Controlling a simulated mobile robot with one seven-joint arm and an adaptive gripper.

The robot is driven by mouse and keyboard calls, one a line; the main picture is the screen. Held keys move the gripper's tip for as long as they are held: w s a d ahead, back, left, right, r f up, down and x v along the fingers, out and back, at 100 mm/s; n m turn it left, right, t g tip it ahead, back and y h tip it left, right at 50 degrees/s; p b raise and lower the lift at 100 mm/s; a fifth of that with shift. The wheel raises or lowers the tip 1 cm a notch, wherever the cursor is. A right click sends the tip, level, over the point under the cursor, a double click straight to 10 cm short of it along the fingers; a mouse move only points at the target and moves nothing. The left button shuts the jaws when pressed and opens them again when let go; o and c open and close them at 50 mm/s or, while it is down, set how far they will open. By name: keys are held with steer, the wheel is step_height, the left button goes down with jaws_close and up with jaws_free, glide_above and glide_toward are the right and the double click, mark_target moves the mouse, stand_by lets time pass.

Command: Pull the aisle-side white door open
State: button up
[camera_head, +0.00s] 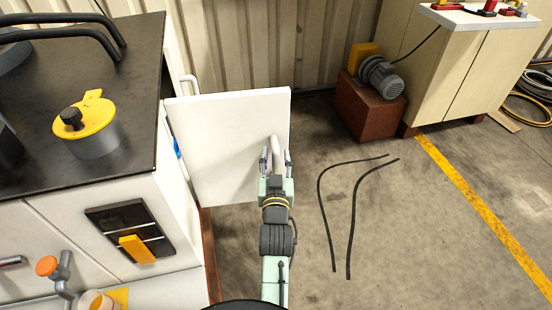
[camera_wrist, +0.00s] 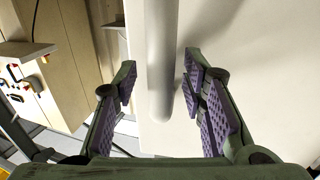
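The white door (camera_head: 228,140) stands swung out from the side of the dark-topped cabinet, with a gap to the cabinet visible at its left. Its light bar handle (camera_head: 274,147) is near the door's right edge. My gripper (camera_head: 276,160) is at the handle. In the wrist view the handle (camera_wrist: 160,60) runs between the two purple-padded fingers (camera_wrist: 158,90). The fingers are apart, with a visible gap on the left of the handle; the right finger is close to it. The white door panel (camera_wrist: 240,60) fills the right of that view.
The cabinet's black top (camera_head: 120,135) carries a yellow-capped cylinder (camera_head: 92,125). Two black hoses (camera_head: 352,205) lie on the floor at right. A motor (camera_head: 381,78) on a red-brown block stands by a beige cabinet (camera_head: 470,70).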

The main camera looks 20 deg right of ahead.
step_height(320, 180, up, 10)
stand_by(0.5)
stand_by(0.3)
